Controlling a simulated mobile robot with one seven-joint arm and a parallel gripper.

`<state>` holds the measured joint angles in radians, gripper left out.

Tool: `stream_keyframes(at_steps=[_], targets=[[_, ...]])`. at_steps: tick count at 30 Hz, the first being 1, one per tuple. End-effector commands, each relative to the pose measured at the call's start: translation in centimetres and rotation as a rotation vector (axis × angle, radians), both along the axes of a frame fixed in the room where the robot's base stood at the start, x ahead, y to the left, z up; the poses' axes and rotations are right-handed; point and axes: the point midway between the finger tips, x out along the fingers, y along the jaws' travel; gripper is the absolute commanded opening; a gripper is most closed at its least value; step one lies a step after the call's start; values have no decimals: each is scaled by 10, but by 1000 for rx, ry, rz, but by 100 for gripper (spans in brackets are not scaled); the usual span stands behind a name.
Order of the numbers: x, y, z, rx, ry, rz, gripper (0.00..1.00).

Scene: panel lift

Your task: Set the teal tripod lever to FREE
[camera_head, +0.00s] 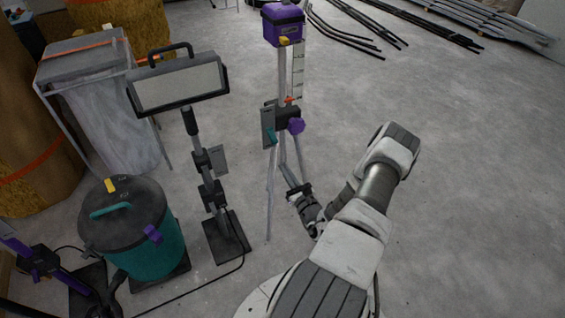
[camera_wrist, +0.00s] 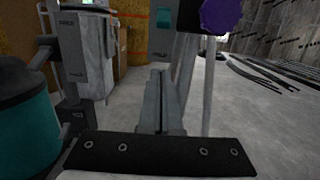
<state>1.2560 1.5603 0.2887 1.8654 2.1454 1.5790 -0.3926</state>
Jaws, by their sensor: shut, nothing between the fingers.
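The tripod (camera_head: 283,80) stands upright at centre in the head view, with a purple device on top and a purple knob (camera_head: 296,126) on its side. The small teal lever (camera_head: 271,136) sits beside a grey plate (camera_head: 267,122) left of the mast. In the wrist view a teal part of the lever (camera_wrist: 163,17) shows at the top, in front of a grey plate. Its marked setting is too small to read. My gripper (camera_wrist: 158,74) is shut and empty, below the lever and apart from it.
A work lamp (camera_head: 178,84) on a stand is left of the tripod, with a teal vacuum (camera_head: 150,245) further left. A black cable (camera_head: 205,283) runs on the floor. Black pipes (camera_head: 345,25) lie at the back. The floor (camera_head: 480,180) on the right is clear.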

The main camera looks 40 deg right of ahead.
Motion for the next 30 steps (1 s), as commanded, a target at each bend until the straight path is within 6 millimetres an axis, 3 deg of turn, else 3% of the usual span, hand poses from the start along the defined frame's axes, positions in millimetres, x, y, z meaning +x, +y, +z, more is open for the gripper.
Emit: stream_keyframes(at_steps=[12, 21, 30], targets=[[86, -20, 7, -4, -2, 3, 0], [70, -17, 39, 1, 0, 1, 0], [67, -16, 45, 1, 0, 1, 0]])
